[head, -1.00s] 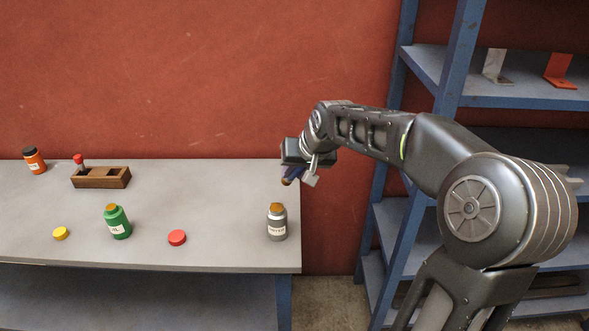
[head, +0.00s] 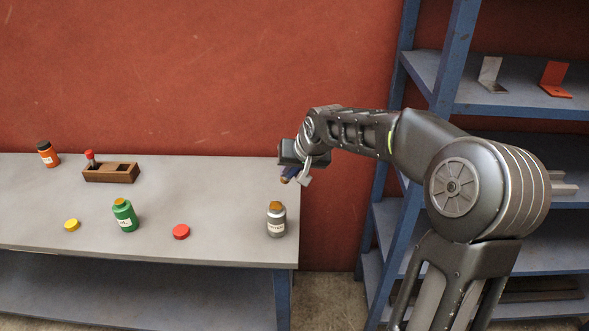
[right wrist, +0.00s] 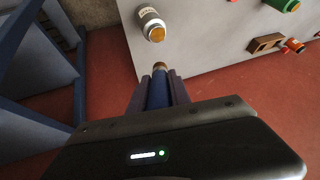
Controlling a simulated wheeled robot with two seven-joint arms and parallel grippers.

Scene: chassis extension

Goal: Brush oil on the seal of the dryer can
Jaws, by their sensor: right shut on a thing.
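The dryer can (head: 276,226) is a grey labelled can standing upright near the right end of the table. Its golden-orange top (head: 276,205), which looks like the seal, faces up. My right gripper (head: 296,172) is above and slightly right of the can, shut on a brush with a dark blue handle (right wrist: 157,94) and a tan tip (right wrist: 160,71). In the right wrist view the tip points toward the can (right wrist: 150,18) with a gap between them. A green bottle (head: 124,217) with a label, perhaps the oil, stands left of the can. My left gripper is not in view.
On the table (head: 225,185) lie a red cap (head: 181,232) and a yellow cap (head: 72,225). A wooden holder (head: 112,172) with a red-topped item (head: 90,156) and an orange bottle (head: 47,154) stand at the back left. A blue shelf rack (head: 410,120) stands right of the table.

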